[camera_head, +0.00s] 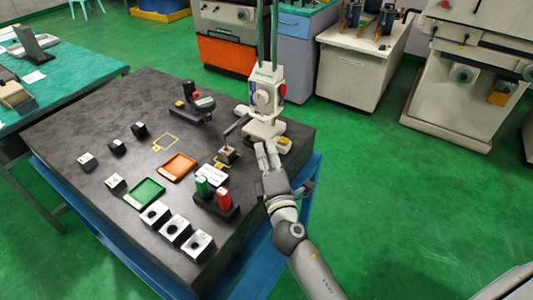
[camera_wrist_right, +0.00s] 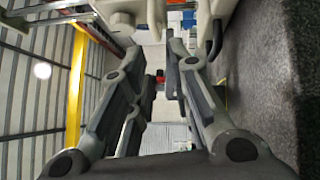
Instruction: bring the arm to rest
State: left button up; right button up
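My right arm reaches in from the lower right in the head view. My right gripper (camera_head: 267,156) is at the right edge of the dark stone table (camera_head: 95,135), just in front of the white measuring stand (camera_head: 265,127). In the right wrist view the two fingers of this gripper (camera_wrist_right: 158,55) are apart, with an empty gap between them. Nothing is held. Whether the fingertips touch the stand cannot be told. My left gripper is not in view.
A small block (camera_head: 228,155) sits under the stand's probe. Green (camera_head: 145,192) and orange (camera_head: 178,167) trays lie further left. Green floor is free at right.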

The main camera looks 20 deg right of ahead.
jog(key=shift+d, duration=0.1)
jog(key=s+d+f+m+g+h, duration=0.3)
jog(key=s+d+f+m+g, duration=0.4)
jog(key=s+d+f+m, duration=0.3)
jog(key=s+a+f+m+g+y, duration=0.3)
jog(key=s+a+g, duration=0.1)
jog(key=s, duration=0.6)
jog(key=s+a+f+m+g+y, duration=0.3)
jog(key=s+a+g, duration=0.15)
jog(key=s, duration=0.55)
notch_tip(320, 180, down, 27)
jog(key=s+g, duration=0.2)
jog(key=s+d+f, duration=0.3)
jog(key=s+f, duration=1.2)
jog(key=s, duration=0.1)
jog(key=shift+s+d+f+g+h, duration=0.2)
jog(key=shift+s+f+g+h, duration=0.1)
jog(key=shift+s+g, duration=0.05)
